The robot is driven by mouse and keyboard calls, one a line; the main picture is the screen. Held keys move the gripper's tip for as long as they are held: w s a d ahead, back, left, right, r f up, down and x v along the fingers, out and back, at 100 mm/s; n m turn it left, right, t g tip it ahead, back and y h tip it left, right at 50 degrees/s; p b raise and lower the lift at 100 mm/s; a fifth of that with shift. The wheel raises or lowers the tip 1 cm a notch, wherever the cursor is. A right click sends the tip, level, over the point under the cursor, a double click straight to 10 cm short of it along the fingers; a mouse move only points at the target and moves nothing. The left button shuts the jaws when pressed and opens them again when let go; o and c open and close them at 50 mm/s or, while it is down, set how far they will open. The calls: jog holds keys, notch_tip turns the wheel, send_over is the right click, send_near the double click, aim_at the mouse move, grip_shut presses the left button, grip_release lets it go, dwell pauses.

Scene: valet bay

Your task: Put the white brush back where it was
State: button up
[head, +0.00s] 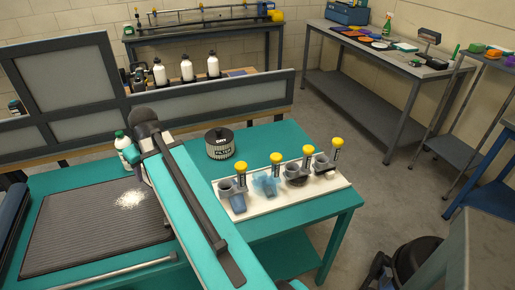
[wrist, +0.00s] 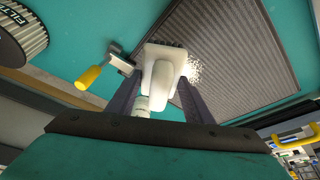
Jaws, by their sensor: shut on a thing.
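The white brush (wrist: 160,68) is between the two dark fingers of my gripper (wrist: 157,80) in the wrist view. Its block with dark bristles points away from me, over the teal table near the ribbed mat. In the head view my arm hides the gripper and most of what it holds. A cream rack board (head: 285,204) on the right of the table has several grey holders with yellow-topped clamps. Blue pieces (head: 266,184) and a brown one hang at the holders. I cannot tell which holder, if any, is empty.
A dark ribbed mat (head: 85,232) carries a patch of white powder (head: 130,199). A black filter can (head: 219,144) stands behind the rack. A white bottle with a green cap (head: 124,150) stands beside my arm. A yellow-handled clamp (wrist: 92,77) shows left of the brush.

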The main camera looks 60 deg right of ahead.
jog(key=s+d+f+b, duration=0.1)
jog(key=s+d+f, duration=0.1)
jog(key=s+d, duration=0.5)
jog(key=s+d+f+m+b, duration=0.1)
jog(key=s+d, duration=0.7)
jog(key=d, duration=0.8)
jog(key=s+d+f+b, duration=0.1)
jog(key=s+d+f, duration=0.2)
jog(key=s+d, duration=0.5)
jog(key=d, duration=0.4)
jog(key=shift+s+d+m+h, duration=0.2)
jog(key=shift+m+h, duration=0.2)
jog(key=shift+w+d+f+p, duration=0.25)
jog(key=shift+w+d+p, duration=0.35)
jog(key=shift+w+d, duration=1.25)
jog(key=shift+w+d+f+p, duration=0.3)
jog(key=shift+w+d+p, duration=0.6)
jog(key=shift+d, duration=1.65)
jog(key=shift+w+d+f+p, duration=0.25)
jog(key=shift+w+d+p, duration=0.1)
jog(key=shift+w+d, duration=1.65)
jog(key=shift+s+d, duration=0.2)
jog(key=shift+s, duration=0.05)
jog(key=shift+f, duration=0.1)
jog(key=shift+f+p, duration=0.7)
jog(key=shift+f, duration=0.95)
jog(key=shift+f, duration=0.2)
